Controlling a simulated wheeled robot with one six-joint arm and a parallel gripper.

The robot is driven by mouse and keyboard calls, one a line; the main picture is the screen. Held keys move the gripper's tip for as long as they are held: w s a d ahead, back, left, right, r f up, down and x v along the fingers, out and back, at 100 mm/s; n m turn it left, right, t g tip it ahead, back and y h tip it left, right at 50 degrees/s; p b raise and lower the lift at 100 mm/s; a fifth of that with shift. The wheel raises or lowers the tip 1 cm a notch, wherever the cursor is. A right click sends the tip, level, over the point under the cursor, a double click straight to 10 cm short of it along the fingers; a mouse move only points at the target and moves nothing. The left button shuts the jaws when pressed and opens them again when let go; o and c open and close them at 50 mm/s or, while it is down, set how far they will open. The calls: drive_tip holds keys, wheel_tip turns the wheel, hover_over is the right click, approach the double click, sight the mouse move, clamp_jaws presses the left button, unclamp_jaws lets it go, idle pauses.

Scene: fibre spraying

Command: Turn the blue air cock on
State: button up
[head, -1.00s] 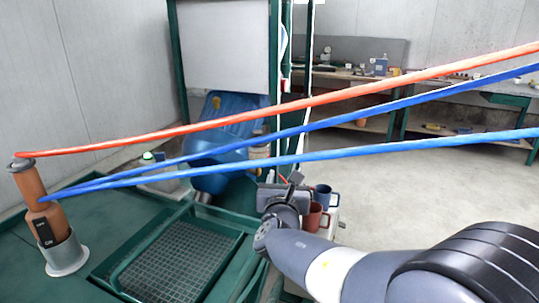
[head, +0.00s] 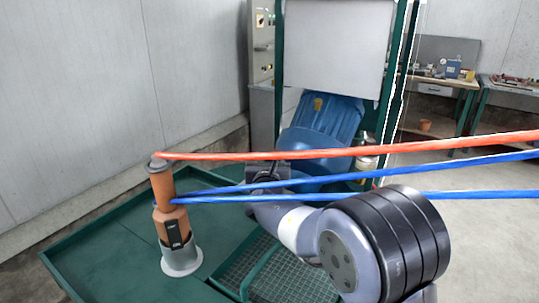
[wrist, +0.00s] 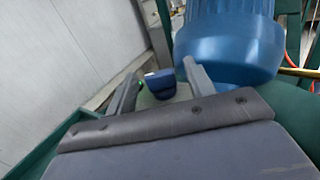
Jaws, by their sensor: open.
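My gripper (wrist: 158,80) is open in the wrist view, with its two fingers apart and nothing held. A small dark blue piece with a pale top (wrist: 160,86) shows beyond and between the fingers; I cannot tell for sure that it is the blue air cock. A bit of green shows beside it, near the left finger. In the head view my gripper (head: 266,172) is partly hidden behind the hoses, in front of the large blue drum (head: 322,125). The air cock cannot be made out in the head view.
An orange spray tool (head: 163,205) stands in a grey holder (head: 182,259) on the green table (head: 110,254). A mesh grate (head: 285,275) is below. The large blue drum (wrist: 228,45) is close at right.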

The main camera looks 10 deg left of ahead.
drive_tip(key=shift+w+a, duration=0.1)
drive_tip(key=shift+w, duration=0.4)
drive_tip(key=c, duration=1)
drive_tip(key=shift+r+m+h+p, duration=0.15)
drive_tip(key=shift+m+h+p, duration=0.25)
drive_tip(key=shift+h+p, duration=0.3)
drive_tip(key=shift+a+m+h+p, duration=0.1)
drive_tip(key=shift+m+h+p, duration=0.4)
drive_tip(key=shift+h+p, duration=0.2)
drive_tip(key=shift+m+g+h+p, duration=0.4)
drive_tip(key=shift+m+h+p, duration=1.25)
drive_tip(key=shift+h, duration=1.45)
drive_tip(key=shift+m+b, duration=0.35)
drive_tip(key=shift+m, duration=0.1)
